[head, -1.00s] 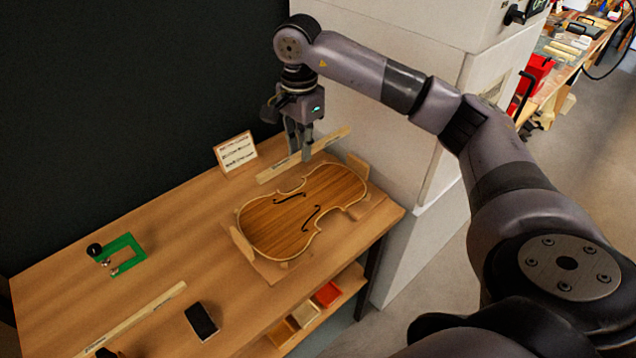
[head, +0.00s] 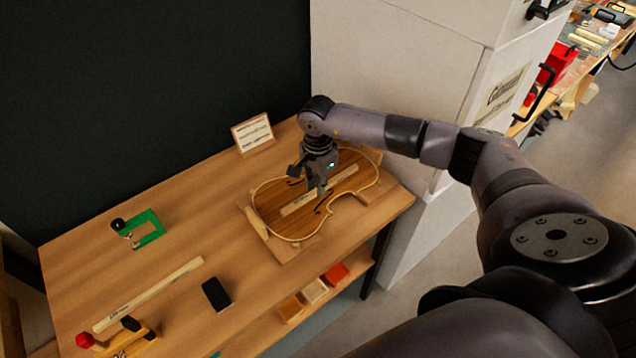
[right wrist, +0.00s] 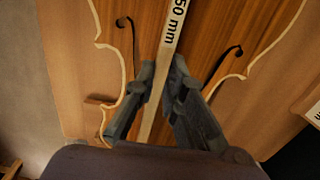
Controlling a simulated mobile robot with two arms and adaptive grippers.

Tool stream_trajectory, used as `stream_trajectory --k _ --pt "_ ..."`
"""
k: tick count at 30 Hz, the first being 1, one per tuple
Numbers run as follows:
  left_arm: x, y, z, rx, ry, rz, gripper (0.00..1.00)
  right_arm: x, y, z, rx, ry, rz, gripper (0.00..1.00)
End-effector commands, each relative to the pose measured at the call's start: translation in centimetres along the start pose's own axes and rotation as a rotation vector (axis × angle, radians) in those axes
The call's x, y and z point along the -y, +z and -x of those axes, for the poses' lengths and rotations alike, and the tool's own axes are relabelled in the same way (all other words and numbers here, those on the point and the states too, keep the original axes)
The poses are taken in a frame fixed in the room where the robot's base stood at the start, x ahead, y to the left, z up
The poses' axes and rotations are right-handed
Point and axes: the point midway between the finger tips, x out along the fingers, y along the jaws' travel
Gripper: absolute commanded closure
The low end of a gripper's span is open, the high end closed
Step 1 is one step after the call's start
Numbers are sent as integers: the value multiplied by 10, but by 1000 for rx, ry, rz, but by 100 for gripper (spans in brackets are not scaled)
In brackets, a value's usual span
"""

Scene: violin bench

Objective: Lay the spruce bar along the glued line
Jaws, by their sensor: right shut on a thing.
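The right gripper (head: 317,191) is shut on a pale spruce bar (head: 296,204), gripping it near its middle. The violin plate (head: 277,220) lies on its bench board, orange-brown with two dark f-holes. The bar lies lengthwise over the plate, between the f-holes. In the right wrist view the bar (right wrist: 173,35) reads "50 mm" and passes between the fingers (right wrist: 160,100). I cannot tell whether the bar touches the plate. No glue line can be made out; the bar and gripper cover part of the plate's middle. My left gripper is not in view.
A white cabinet (head: 410,85) stands behind the plate's far end.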

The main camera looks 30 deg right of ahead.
Motion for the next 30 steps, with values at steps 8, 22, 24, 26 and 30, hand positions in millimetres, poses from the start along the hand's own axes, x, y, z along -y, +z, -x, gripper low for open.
stream_trajectory --k 8,22,24,26,30 --pt "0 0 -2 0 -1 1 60 0 0 -2 -1 0 0 100" --pt "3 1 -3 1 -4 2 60 0 0 -3 -1 0 0 69" --pt "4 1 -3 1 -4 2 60 0 0 -3 -1 0 0 69" --pt "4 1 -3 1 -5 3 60 0 0 -3 -1 0 0 69" --pt "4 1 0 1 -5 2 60 0 0 0 -1 0 0 69"
